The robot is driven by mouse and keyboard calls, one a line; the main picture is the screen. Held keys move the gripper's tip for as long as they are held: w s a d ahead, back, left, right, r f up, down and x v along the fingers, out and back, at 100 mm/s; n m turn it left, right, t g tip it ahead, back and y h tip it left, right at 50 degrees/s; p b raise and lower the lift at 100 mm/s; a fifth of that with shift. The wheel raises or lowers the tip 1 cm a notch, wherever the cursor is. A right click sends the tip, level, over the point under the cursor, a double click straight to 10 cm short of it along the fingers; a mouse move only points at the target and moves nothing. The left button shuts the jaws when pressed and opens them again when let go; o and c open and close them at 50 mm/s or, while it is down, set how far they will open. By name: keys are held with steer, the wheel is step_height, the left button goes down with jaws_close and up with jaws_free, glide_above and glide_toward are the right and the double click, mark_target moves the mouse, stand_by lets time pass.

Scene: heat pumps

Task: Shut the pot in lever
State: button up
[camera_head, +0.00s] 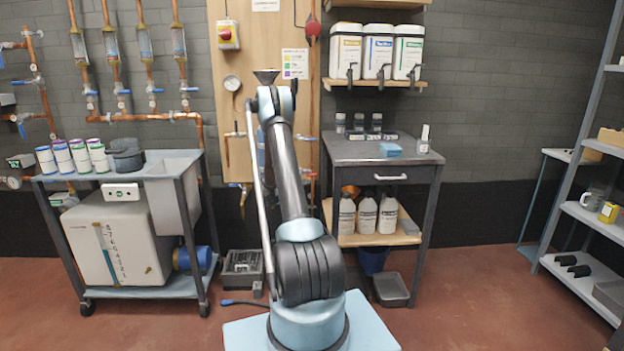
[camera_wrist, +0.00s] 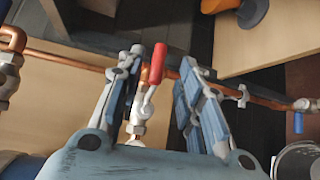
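A red-handled valve lever (camera_wrist: 157,63) stands between my two fingers in the wrist view, on a metal valve body (camera_wrist: 137,112) by a copper pipe. It is close to the left finger, with a gap to the right finger; I cannot tell if the left finger touches it. No label is readable there, so I cannot confirm it is the pot in lever. My gripper (camera_wrist: 163,58) is open with nothing clamped. In the head view, my arm covers the middle of the wooden panel (camera_head: 233,50) and hides the gripper.
The copper pipe (camera_wrist: 60,57) runs across behind the fingers, with another valve (camera_wrist: 305,105) at right. In the head view, a cart with a tank (camera_head: 115,240) stands left and a bench (camera_head: 375,150) right. A grey tray (camera_head: 242,265) lies on the floor.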

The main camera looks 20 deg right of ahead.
mark_target(311, 175)
steer(key=x, duration=0.6)
steer(key=shift+w+d, duration=0.15)
steer(key=shift+d, duration=0.15)
jaws_close()
